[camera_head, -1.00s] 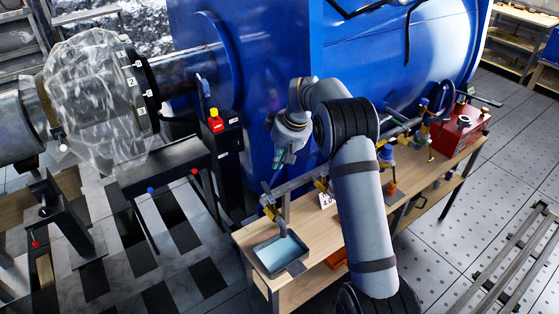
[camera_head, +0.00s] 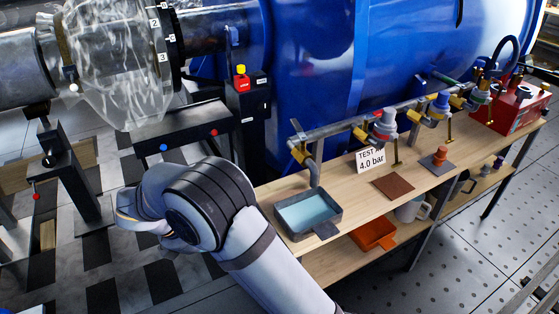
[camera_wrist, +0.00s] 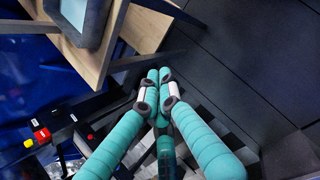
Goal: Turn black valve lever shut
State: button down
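A pipe with several valves (camera_head: 350,125) runs above the bench along the blue tank. A dark lever-like part (camera_head: 297,126) shows at the pipe's left end, above a down-turned spout; I cannot tell for sure that it is the black valve lever. Other handles on the pipe look yellow, blue and red-grey. My gripper is hidden behind my arm in the head view, left of the bench. In the wrist view my gripper's teal fingers (camera_wrist: 158,82) come together at their tips with nothing seen between them. No valve shows in the wrist view.
A grey tray of pale blue liquid (camera_head: 334,209) sits at the bench's left end; it also shows in the wrist view (camera_wrist: 78,16). A red box (camera_head: 508,108) is at the far right. A yellow-red button post (camera_head: 241,80) stands left.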

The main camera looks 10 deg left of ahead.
aim_at(299, 130)
jog(key=w+d+r+m+t+h, duration=0.15)
jog(key=w+r+m+t, duration=0.35)
jog(key=r, duration=0.5)
jog(key=w+d+r+m+t+h, duration=0.1)
jog(key=w+d+r+m+t, duration=0.15)
jog(key=w+r+t, duration=0.6)
jog(key=w+d+g+p, duration=0.1)
jog(key=w+d+p, duration=0.1)
jog(key=w+d, duration=0.5)
jog(key=shift+w+r+m, duration=0.35)
jog(key=shift+w+r, duration=0.05)
jog(key=shift+w, duration=0.7)
jog(key=shift+w+d+g, duration=0.1)
jog(key=shift+d+g, duration=0.05)
jog(key=shift+g, duration=0.2)
